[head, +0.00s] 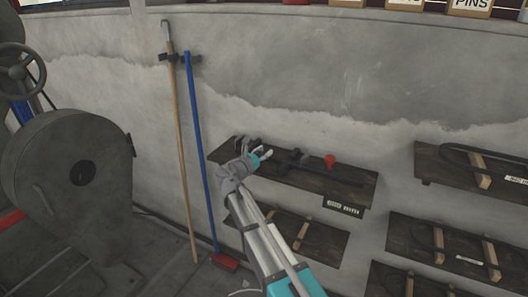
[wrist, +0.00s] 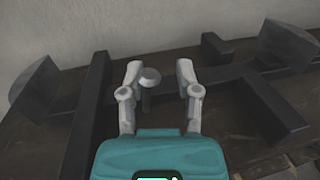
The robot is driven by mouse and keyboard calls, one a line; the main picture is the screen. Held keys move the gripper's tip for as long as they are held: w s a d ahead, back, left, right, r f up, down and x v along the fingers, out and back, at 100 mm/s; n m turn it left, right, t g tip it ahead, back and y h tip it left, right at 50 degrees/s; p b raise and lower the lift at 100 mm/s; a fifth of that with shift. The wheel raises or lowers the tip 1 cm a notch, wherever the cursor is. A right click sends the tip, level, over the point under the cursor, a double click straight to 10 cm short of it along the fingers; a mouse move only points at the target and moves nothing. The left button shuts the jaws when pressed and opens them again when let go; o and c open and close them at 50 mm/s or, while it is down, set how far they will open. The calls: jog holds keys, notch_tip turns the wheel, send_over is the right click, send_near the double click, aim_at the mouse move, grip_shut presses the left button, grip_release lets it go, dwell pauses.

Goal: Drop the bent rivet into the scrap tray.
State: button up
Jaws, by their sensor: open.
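My gripper (wrist: 158,72) is open in the wrist view, over a dark shelf. A small grey rivet (wrist: 150,76) with a domed head stands between the two fingers, nearer the left one. A gap shows on its right, and I cannot tell whether it touches the left finger. Its lower part is dim, so I cannot tell if it is bent. In the head view my gripper (head: 257,151) is at the left end of the upper wooden shelf (head: 345,184), and the rivet cannot be made out there. I cannot identify a scrap tray in either view.
Dark metal bars (wrist: 92,95) lie on the shelf around my gripper. A small red object (head: 330,161) stands farther right on it. Lower shelves hang below. A blue-handled broom (head: 196,130) leans on the wall to the left, beside a large grey machine (head: 70,180).

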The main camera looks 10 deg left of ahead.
jog(key=shift+s+d+f+g, duration=0.3)
jog(key=shift+s+d+f, duration=0.15)
jog(key=shift+s, duration=0.1)
jog(key=shift+w+a+r+p, duration=0.15)
jog(key=shift+r+p, duration=0.25)
jog(key=shift+p, duration=0.2)
jog(key=v, duration=1.1)
jog(key=shift+a, duration=0.45)
